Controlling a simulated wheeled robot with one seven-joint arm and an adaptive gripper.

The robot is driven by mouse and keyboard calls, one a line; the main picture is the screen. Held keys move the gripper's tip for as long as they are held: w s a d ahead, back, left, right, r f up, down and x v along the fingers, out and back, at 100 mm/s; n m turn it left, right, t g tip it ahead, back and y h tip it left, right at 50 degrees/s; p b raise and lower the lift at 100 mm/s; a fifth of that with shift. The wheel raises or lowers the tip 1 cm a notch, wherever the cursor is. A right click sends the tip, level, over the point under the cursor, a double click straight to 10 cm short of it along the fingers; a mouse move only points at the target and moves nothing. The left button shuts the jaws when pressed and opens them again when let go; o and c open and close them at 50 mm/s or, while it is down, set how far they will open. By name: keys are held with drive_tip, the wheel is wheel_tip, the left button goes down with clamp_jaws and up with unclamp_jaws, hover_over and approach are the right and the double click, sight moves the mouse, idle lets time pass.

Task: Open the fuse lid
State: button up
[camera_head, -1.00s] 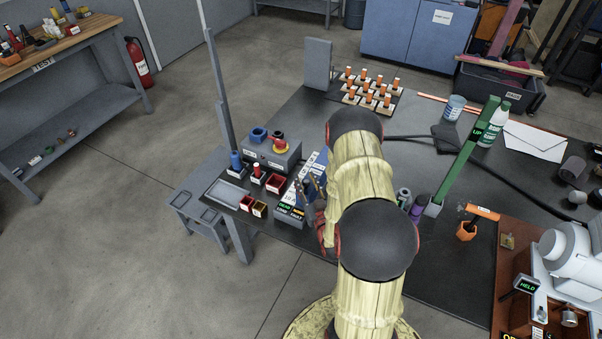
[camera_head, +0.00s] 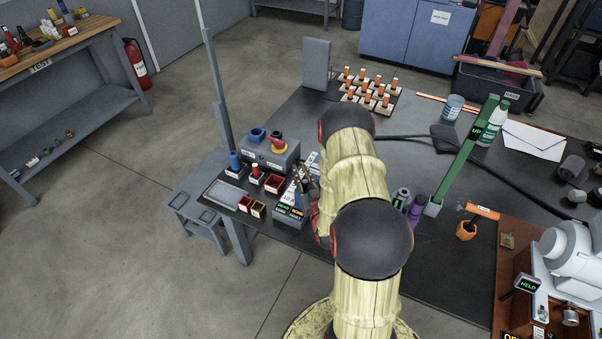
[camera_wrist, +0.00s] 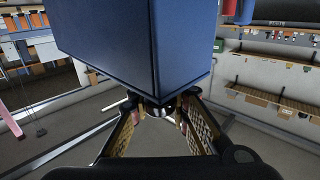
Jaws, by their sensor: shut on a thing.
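My gripper (camera_head: 300,183) is low over the left part of the dark bench, beside the small red bins. In the wrist view my gripper (camera_wrist: 158,122) has its two fingers angled inward, closed on a small dark part with a shiny edge (camera_wrist: 157,108). That part sits at the lower corner of a large blue box-shaped body (camera_wrist: 140,50), which fills the top middle. I take the gripped part to be the fuse lid's edge or handle, but its shape is mostly hidden. In the head view my arm covers much of this spot.
Red bins (camera_head: 249,204) and a small display block (camera_head: 289,215) are close by.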

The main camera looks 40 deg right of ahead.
clamp_jaws()
idle(0.3)
drive_tip(key=shift+r, duration=0.1)
